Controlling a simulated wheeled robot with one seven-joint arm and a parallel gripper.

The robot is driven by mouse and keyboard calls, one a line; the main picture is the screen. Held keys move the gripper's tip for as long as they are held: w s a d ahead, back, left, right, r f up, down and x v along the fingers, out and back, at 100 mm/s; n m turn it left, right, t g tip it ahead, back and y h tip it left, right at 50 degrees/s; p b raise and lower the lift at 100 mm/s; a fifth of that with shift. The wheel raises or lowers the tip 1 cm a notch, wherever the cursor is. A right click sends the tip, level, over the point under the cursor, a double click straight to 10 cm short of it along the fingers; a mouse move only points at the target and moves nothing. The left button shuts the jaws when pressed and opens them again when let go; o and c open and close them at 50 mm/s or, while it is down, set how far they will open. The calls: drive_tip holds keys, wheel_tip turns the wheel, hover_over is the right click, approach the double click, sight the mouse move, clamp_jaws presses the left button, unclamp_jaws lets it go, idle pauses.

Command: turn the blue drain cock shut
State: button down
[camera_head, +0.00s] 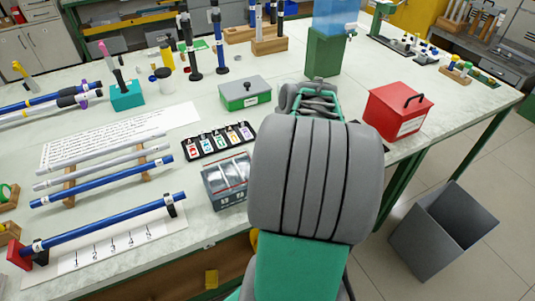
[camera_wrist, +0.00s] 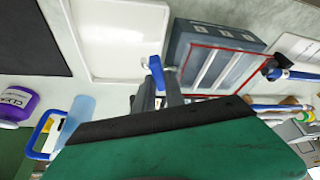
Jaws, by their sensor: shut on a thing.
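The blue drain cock (camera_wrist: 156,75) shows in the middle of the wrist view as a small blue lever. My gripper (camera_wrist: 157,92) is shut on it, with grey fingers close around its lower part. The lever's upper end sticks out past the fingertips. The wide green and black body of my gripper hides what lies below it. In the head view my own arm covers the gripper and the cock. A blue tank (camera_head: 336,17) on a green stand (camera_head: 325,50) rises behind my arm there.
A grey compartment box (camera_head: 226,180) stands left of my arm; it also shows in the wrist view (camera_wrist: 178,55). A white tray (camera_wrist: 118,35) lies beside it. A red box (camera_head: 398,112) is to the right. A grey bin (camera_head: 443,230) stands on the floor.

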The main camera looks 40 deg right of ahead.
drive_tip(key=shift+a+m+h+b, duration=0.2)
drive_tip(key=shift+m+h+b, duration=0.55)
drive_tip(key=shift+m, duration=1.35)
drive_tip(key=c, duration=1.4)
unclamp_jaws()
drive_tip(key=v, duration=0.7)
drive_tip(key=shift+r, duration=0.4)
drive_tip(key=shift+a, duration=0.1)
